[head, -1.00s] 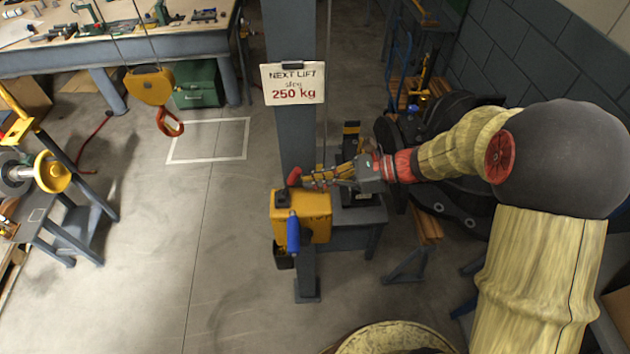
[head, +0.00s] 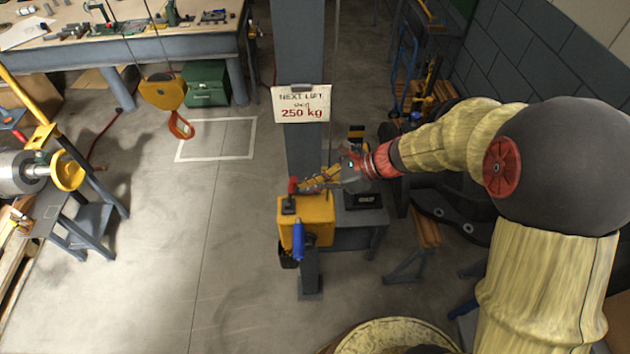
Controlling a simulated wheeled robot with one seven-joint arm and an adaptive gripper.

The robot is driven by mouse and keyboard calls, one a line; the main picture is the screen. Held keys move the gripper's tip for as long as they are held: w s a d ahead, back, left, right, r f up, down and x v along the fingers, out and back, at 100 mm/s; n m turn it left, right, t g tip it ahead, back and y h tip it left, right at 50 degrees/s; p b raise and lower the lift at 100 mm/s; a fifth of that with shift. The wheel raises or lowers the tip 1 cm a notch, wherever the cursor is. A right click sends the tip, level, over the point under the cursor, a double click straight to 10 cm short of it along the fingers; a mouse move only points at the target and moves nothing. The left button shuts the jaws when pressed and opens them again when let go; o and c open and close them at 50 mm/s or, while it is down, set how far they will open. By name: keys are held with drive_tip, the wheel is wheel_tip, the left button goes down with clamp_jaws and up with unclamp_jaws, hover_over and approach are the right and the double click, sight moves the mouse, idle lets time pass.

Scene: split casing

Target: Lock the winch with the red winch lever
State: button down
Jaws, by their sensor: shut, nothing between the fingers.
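The yellow winch box (head: 318,209) is mounted low on the grey post. The red winch lever (head: 292,186) stands about upright on top of the box at its left side. A blue handle (head: 298,240) hangs on the front of the box. My gripper (head: 304,187) comes in from the right over the top of the box. Its fingers are shut with nothing between them. The fingertips are just right of the red lever; I cannot tell whether they touch it.
A sign (head: 300,103) reading "NEXT LIFT 250 kg" hangs on the grey post (head: 298,45). A yellow hook block (head: 163,92) with an orange hook hangs at left, beside a white floor marking (head: 216,140). A workbench (head: 120,40) stands behind. The floor left of the winch is clear.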

drive_tip(key=a+r+h+p, duration=0.1)
drive_tip(key=r+p, duration=0.1)
drive_tip(key=p, duration=0.1)
drive_tip(key=shift+a+h, duration=0.4)
drive_tip(key=shift+w+a+f+h+p, duration=0.1)
drive_tip(key=shift+a+h+p, duration=0.5)
drive_tip(key=shift+a+p, duration=0.7)
drive_tip(key=shift+a+h+p, duration=0.6)
drive_tip(key=shift+a+p, duration=0.5)
drive_tip(key=shift+p, duration=0.25)
